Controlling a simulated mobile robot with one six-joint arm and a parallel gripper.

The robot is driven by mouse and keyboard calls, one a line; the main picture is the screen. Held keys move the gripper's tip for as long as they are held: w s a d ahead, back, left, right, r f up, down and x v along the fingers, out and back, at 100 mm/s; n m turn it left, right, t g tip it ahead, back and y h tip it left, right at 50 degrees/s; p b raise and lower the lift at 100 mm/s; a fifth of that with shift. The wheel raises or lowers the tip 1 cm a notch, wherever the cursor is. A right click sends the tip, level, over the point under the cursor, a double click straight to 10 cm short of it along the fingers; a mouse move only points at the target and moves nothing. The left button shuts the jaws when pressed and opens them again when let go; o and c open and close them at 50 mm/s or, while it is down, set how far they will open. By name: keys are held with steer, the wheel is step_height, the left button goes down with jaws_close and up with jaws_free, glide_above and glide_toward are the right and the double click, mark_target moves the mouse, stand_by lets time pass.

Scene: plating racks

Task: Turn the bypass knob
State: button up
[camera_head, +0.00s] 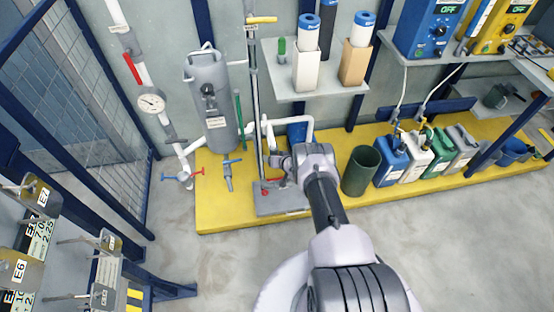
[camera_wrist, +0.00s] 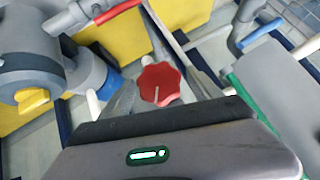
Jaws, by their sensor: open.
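A red lobed knob (camera_wrist: 160,84) with a white line on its face is in the upper middle of the wrist view. No label on it can be read. The line points down and slightly right. My gripper (camera_wrist: 162,96) is open, with one grey finger on each side of the knob; whether either touches it I cannot tell. In the head view my gripper (camera_head: 277,165) is low by the pipework, over the grey base plate (camera_head: 282,203). A small red part (camera_head: 265,192) shows there, but I cannot tell if it is the same knob.
A grey tank (camera_head: 212,110) stands left of the arm. A red-handled valve (camera_wrist: 118,12) and grey pipe fittings lie close by in the wrist view. A dark green bin (camera_head: 360,171) and canisters (camera_head: 391,163) stand to the right. The floor in front is clear.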

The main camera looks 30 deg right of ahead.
steer(key=p+v, duration=1)
steer(key=v, duration=0.7)
steer(key=shift+r+p, duration=0.15)
steer(key=shift+p, duration=0.2)
steer(key=shift+s, duration=0.1)
